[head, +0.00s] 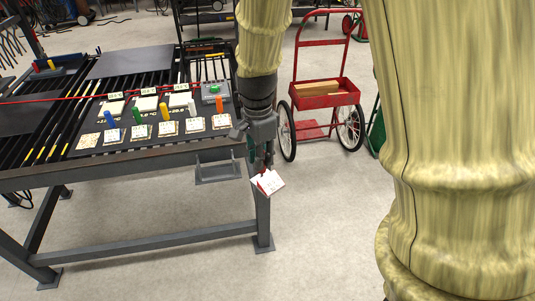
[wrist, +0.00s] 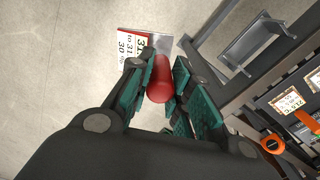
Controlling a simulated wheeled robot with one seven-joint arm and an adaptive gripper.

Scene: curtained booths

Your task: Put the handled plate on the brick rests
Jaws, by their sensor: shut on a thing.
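My gripper (head: 262,165) is shut on the red handle (wrist: 160,82) of the handled plate, which also shows in the wrist view between the green finger pads. The plate (head: 270,183) hangs below the fingers, in the air over the floor, just off the table's right corner. Its white label with red and black print (wrist: 132,48) shows beyond the handle in the wrist view. I cannot tell for certain which things are the brick rests. Several pale blocks (head: 147,104) with small green displays stand in the back row on the table's dark mat.
A red cart (head: 318,101) with tan blocks stands behind right. The floor at front is clear.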

